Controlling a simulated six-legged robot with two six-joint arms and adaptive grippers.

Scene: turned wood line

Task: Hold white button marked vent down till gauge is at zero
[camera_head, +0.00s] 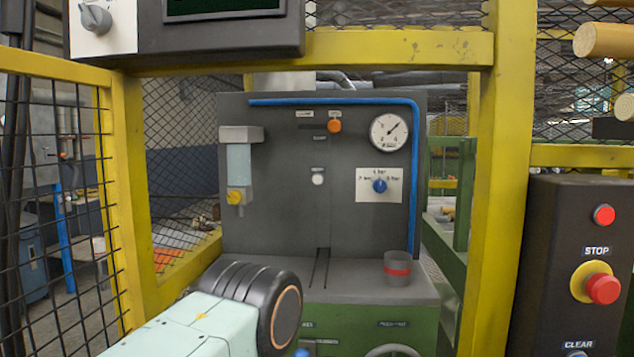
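The white button (318,178) sits in the middle of the dark grey panel (280,220), below a small label too small to read for sure. Nothing touches it. The round white gauge (389,132) is at the panel's upper right. Its needle points up and to the right, away from the low end of the scale. A pale green and black arm link of mine rises from the bottom edge, below and left of the button. Neither of my grippers shows in this view.
An orange button (334,126) sits above the white one, and a blue selector knob (380,185) to its right. A grey cup with a red band (398,267) stands on the ledge. Yellow frame posts (490,200) border the opening. A red stop button (603,289) is at right.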

